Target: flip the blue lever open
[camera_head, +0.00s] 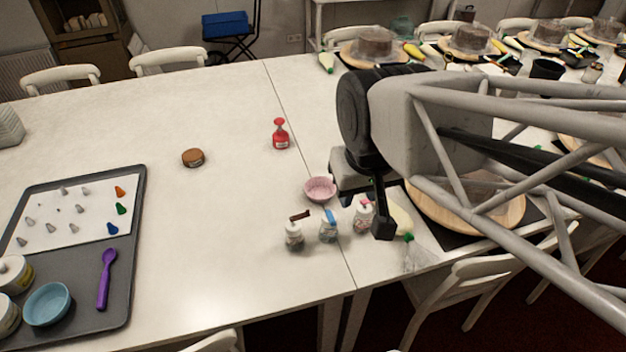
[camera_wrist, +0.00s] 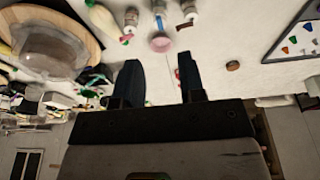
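A small jar with a blue lever (camera_head: 329,215) on its white top stands near the front of the table, in the middle of a row of three. I cannot tell how far the lever is raised. It also shows small at the top of the wrist view (camera_wrist: 160,20). The jar with a brown lever (camera_head: 294,236) is on its left, and the jar with a pink-red top (camera_head: 363,220) on its right. My gripper (camera_wrist: 160,80) is open and empty, its two dark fingers apart. In the head view, its dark fingers are right of the blue-lever jar, apart from it.
A pink bowl (camera_head: 319,189) stands just behind the jars. A piping bag with a green tip (camera_head: 408,238) lies right of them, near a wooden turntable (camera_head: 470,222). A red bottle (camera_head: 280,134) and brown disc (camera_head: 193,157) stand farther back.

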